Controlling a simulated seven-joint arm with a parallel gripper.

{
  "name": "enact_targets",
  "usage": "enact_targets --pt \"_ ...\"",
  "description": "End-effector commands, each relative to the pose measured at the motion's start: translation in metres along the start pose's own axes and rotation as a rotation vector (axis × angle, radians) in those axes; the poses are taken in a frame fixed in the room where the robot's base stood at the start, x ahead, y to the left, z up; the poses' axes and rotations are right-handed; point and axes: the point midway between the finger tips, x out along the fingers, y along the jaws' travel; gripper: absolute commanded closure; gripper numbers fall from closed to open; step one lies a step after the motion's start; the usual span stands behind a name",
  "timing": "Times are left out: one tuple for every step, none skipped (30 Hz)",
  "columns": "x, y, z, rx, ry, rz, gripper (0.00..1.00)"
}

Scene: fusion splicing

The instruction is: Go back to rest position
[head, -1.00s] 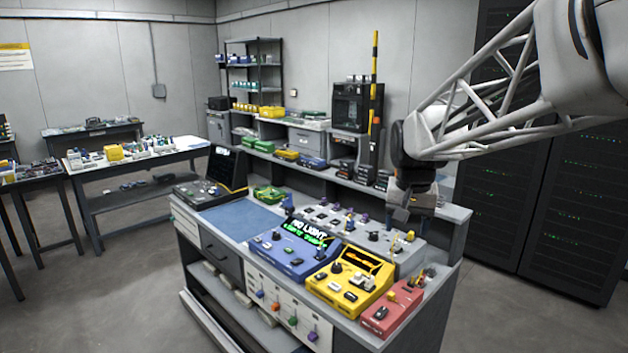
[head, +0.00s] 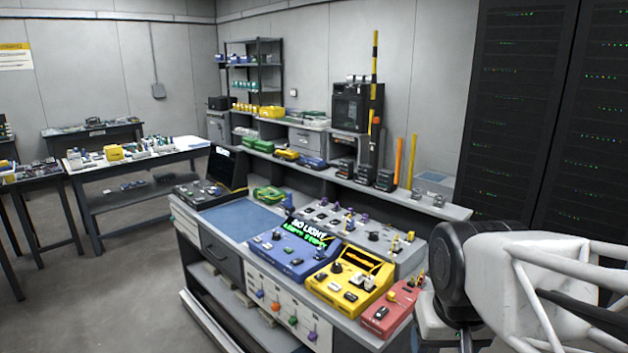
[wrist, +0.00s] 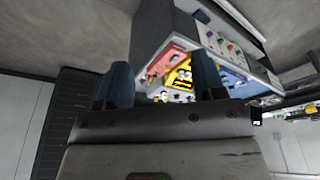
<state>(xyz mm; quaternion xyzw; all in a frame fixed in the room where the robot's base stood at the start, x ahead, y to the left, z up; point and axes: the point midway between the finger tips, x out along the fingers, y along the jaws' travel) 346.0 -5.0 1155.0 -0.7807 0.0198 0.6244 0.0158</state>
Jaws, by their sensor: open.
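My gripper (wrist: 160,88) shows in the wrist view with its two dark blue fingers spread wide and nothing between them. In the head view my arm is at the lower right, beyond the right end of the workbench, and the fingers cannot be made out there. The bench (head: 225,258) carries a blue device (head: 290,258) with green lit text, a yellow device (head: 345,285) with an orange-lined screen, a red device (head: 385,318) and a grey panel (head: 385,245) with knobs. In the wrist view the bench devices lie well beyond the fingertips.
Black server racks (head: 515,110) stand at the right rear. A raised shelf (head: 320,172) with several small boxes runs along the bench's back. A black monitor unit (head: 213,182) sits at its left end. Side tables (head: 85,170) stand at the left. Open floor (head: 110,290) lies in front.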

Motion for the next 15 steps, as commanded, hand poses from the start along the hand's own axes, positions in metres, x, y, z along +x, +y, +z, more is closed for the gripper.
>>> enact_targets --pt "0.002 0.0 0.01 -0.007 0.004 0.0 0.37" --pt "0.003 0.0 0.014 -0.011 0.005 -0.001 0.37" --pt "0.005 0.0 0.02 -0.016 0.007 -0.001 0.37" --pt "0.006 0.001 0.024 -0.02 0.009 -0.001 0.37" --pt "0.007 0.001 0.026 -0.023 0.01 -0.001 0.37" --pt "0.008 0.001 0.029 -0.026 0.01 -0.001 0.37" --pt "0.009 0.001 0.031 -0.028 0.01 -0.001 0.37" --pt "0.009 0.001 0.032 -0.029 0.011 -0.001 0.37" --pt "0.009 0.001 0.034 -0.03 0.011 -0.001 0.37" --pt "0.01 0.001 0.034 -0.031 0.011 -0.001 0.37" --pt "0.01 0.001 0.034 -0.031 0.011 -0.001 0.37" --pt "0.01 0.001 0.034 -0.031 0.011 -0.001 0.37" --pt "0.01 0.001 0.034 -0.031 0.011 -0.001 0.37" --pt "0.01 0.001 0.034 -0.031 0.011 -0.001 0.37" --pt "0.01 0.001 0.034 -0.031 0.011 -0.001 0.37"
